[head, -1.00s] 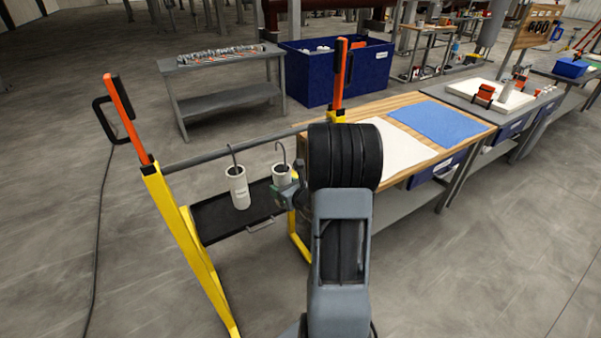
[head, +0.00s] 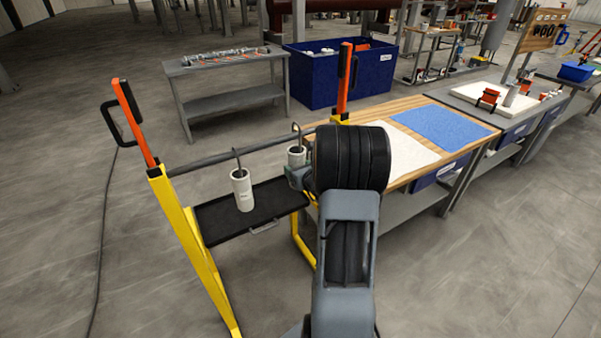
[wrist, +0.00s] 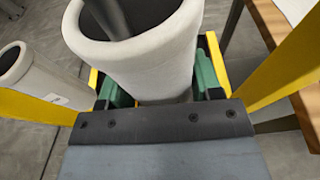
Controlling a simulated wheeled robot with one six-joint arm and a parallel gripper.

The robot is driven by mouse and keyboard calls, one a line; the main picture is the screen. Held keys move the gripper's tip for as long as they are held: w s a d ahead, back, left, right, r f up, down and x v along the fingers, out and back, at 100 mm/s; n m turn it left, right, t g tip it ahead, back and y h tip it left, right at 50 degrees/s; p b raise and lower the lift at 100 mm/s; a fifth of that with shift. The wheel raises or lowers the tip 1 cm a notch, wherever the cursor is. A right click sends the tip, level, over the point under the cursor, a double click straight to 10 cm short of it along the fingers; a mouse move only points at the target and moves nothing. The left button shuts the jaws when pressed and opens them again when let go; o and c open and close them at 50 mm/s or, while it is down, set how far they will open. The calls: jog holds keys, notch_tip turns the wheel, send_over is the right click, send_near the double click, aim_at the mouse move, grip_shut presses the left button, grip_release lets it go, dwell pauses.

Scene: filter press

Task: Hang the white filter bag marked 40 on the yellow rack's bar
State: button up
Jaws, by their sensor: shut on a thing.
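My gripper (wrist: 160,88) is shut on a white filter bag (wrist: 140,55); its green pads press on both sides of it. In the head view the held bag (head: 296,158) is upright, just left of my black wrist, which hides part of the gripper. Its grey hook rises to the height of the yellow rack's grey bar (head: 220,157), near the right post; I cannot tell whether it is over or in front of the bar. No number is readable on it. A second white bag (head: 241,192) hangs by its hook from the bar, further left.
The yellow rack (head: 190,240) has orange-topped posts and a black tray (head: 235,221) below the bar. A wooden bench (head: 400,108) with white and blue mats stands close at right. A blue bin (head: 370,75) and a grey table (head: 220,108) are behind.

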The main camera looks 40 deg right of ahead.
jog(key=w+f+b, duration=0.2)
jog(key=f, duration=0.1)
jog(key=w+f+b, duration=0.1)
jog(key=w+b, duration=0.1)
jog(key=shift+d+f, duration=0.15)
jog(key=shift+d, duration=0.1)
dwell(0.5)
dwell(0.4)
jog(key=o, duration=0.9)
